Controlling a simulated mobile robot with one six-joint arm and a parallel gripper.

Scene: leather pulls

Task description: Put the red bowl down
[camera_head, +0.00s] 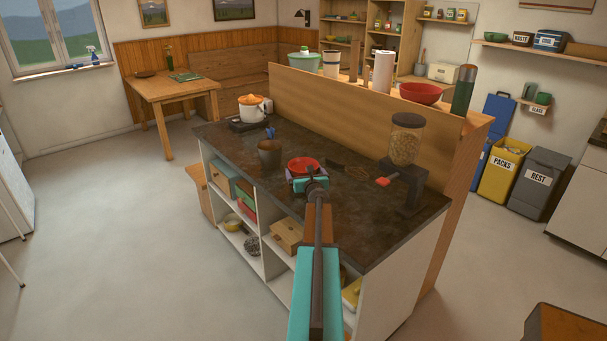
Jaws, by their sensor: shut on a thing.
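A small red bowl (303,165) is at the end of my arm, over the front half of the dark countertop (335,222). My gripper (307,181) is at the bowl's near side and is shut on it. The fingertips are small in this view and partly hidden by my own wrist. The bowl looks upright. I cannot tell whether its base touches the countertop or hangs just above it. A second, larger red bowl (420,93) stands on the raised ledge (450,108) at the back.
The near-right countertop is clear.

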